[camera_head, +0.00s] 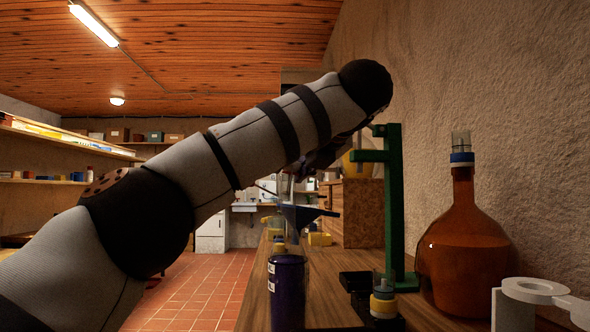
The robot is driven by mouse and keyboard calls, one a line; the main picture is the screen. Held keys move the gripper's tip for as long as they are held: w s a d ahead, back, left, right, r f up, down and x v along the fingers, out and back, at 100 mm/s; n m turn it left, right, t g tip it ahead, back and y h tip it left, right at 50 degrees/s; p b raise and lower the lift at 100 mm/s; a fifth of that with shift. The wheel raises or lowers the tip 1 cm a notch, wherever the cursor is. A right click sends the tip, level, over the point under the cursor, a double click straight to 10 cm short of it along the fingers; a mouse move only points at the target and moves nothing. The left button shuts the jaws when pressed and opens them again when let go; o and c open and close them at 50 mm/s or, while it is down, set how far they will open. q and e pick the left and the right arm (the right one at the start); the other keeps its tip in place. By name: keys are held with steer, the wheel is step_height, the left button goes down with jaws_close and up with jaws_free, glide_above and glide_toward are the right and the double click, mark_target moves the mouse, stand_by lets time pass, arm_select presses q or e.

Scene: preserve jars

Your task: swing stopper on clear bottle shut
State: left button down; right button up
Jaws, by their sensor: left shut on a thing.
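My left gripper (314,166) shows only in part, below the end of my left arm, above the workbench. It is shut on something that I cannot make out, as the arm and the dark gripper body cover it. A pale, glassy shape (284,187) shows just left of and below the gripper. It may be part of the clear bottle, but it is too small to tell. I cannot make out the swing stopper or its wire. My right gripper is not in view.
On the wooden bench (340,312) stand a dark blue container (288,292), a blue funnel-like piece (300,214), a green stand (394,200), a small yellow-banded jar (383,300), a large amber bottle (465,250) and a white ring holder (515,308). A rough wall closes off the right.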

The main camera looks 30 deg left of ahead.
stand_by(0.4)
arm_select(q)
steer(key=c, duration=1.3)
jaws_free()
steer(key=v, duration=0.7)
steer(key=shift+s+d+r, duration=0.15)
